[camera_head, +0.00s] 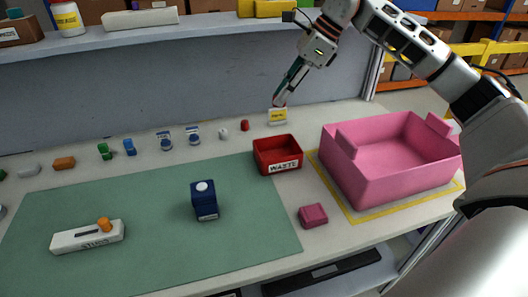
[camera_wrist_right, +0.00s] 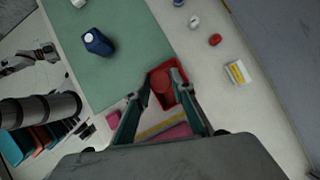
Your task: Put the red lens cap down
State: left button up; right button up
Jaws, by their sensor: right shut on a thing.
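The red lens cap (camera_wrist_right: 160,76) is a round red piece between the fingertips of my right gripper (camera_wrist_right: 163,84) in the right wrist view. The gripper is shut on it.
A pink open box (camera_head: 380,185) stands at the right, with a small pink block (camera_head: 313,215) near it. A green mat (camera_head: 150,215) carries a dark blue bottle (camera_head: 205,203) and a white switch piece (camera_head: 75,238). Several small parts line the back, including a red one (camera_head: 245,125).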

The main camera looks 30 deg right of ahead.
jog(key=shift+w+d+r+m, duration=0.15)
jog(key=shift+w+d+m, duration=0.1)
jog(key=shift+w+m, duration=0.1)
jog(key=shift+w+f, duration=0.1)
jog(key=shift+f, duration=0.25)
notch_tip(320, 180, down, 14)
jog(key=shift+f+b, duration=0.1)
jog(key=shift+b, duration=0.95)
jog(key=shift+f, duration=0.35)
pick_arm(q)
jog(key=shift+w+a+f, duration=0.2)
jog(key=shift+f, duration=0.25)
jog(key=shift+w+a+f, duration=0.15)
jog(key=shift+f, duration=0.25)
pick_arm(e)
jog(key=shift+f, duration=2)
jog(key=shift+f, duration=0.1)
pick_arm(q)
jog(key=shift+f+b, duration=0.15)
jog(key=shift+b, duration=0.2)
pick_arm(e)
jog(key=shift+f, duration=0.35)
